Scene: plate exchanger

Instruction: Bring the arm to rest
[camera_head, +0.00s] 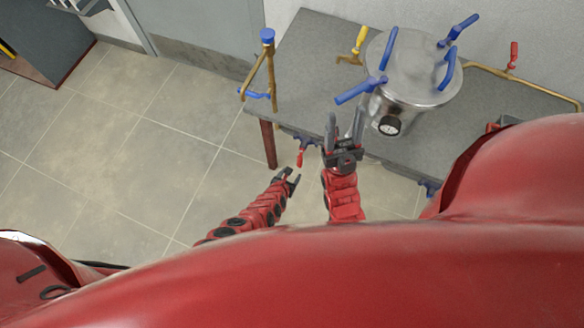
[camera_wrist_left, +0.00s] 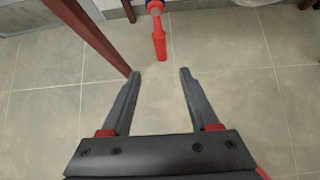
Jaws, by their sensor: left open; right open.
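My left gripper (camera_head: 288,173) is low in front of the table, below its left front corner. In the left wrist view its two fingers (camera_wrist_left: 160,72) are spread apart with only floor between them. A red handle (camera_head: 300,157) hangs from a blue fitting at the table's front edge, just above this gripper. The handle also shows past the fingertips in the left wrist view (camera_wrist_left: 159,42), apart from them. My right gripper (camera_head: 346,113) is open, with its fingers up at the table's front edge, left of the pot's gauge. Nothing shows between its fingers.
A grey table (camera_head: 310,60) carries a steel pot (camera_head: 412,65) with several blue clamp handles and a dial gauge (camera_head: 389,125). A brass pipe with blue handles (camera_head: 268,65) stands at the table's left end. Tiled floor (camera_head: 130,130) on the left is clear.

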